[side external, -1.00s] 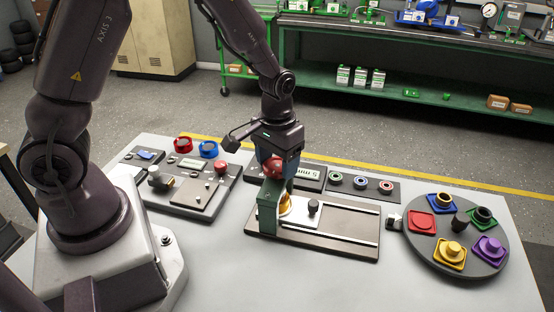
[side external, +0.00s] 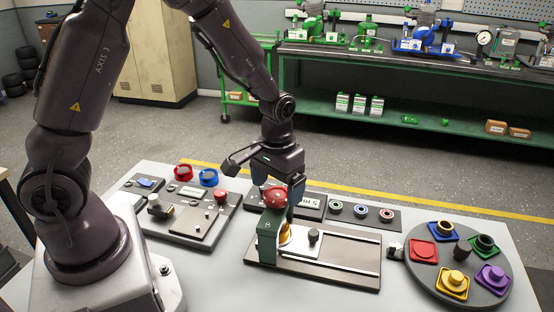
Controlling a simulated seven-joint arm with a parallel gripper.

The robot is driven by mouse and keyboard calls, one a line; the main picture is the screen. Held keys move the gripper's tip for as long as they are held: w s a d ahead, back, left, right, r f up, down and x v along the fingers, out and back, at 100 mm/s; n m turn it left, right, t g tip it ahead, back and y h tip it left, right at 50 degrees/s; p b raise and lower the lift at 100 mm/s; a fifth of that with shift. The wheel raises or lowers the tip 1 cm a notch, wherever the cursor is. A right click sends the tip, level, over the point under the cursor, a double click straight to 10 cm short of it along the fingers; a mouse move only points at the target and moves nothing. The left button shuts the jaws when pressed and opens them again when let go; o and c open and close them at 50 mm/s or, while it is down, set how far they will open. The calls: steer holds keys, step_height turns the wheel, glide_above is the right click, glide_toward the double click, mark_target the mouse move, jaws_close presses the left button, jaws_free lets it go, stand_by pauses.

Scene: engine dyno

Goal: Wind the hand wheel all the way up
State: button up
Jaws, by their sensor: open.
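The hand wheel (side external: 275,196) looks like a red round knob on top of a green upright post (side external: 268,240) at the left end of a dark slide base. My gripper (side external: 279,184) points down just above the wheel, with its fingers open. One finger shows at the wheel's right and the other behind its upper left. I cannot tell whether either finger touches the wheel. A brass-coloured part (side external: 285,236) and a light plate with a black knob (side external: 314,236) sit on the slide base beside the post.
A control panel (side external: 190,212) with red and blue rings behind it lies to the left. A small display (side external: 309,203) and a strip with several ringed buttons (side external: 361,211) lie behind the slide. A round dark tray (side external: 459,262) with coloured parts stands at the right.

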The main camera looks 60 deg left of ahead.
mark_target(276, 194)
step_height(276, 194, up, 12)
steer(key=shift+f, duration=0.15)
stand_by(0.3)
steer(key=s+d+r+m+t, duration=0.1)
steer(key=s+r+m+t, duration=0.1)
steer(key=s+r, duration=0.2)
steer(key=s+d+r+m+t, duration=0.1)
steer(key=s+r+t, duration=0.2)
steer(key=s, duration=0.8)
step_height(276, 194, up, 2)
steer(key=shift+m+t, duration=0.3)
steer(key=shift+m, duration=0.1)
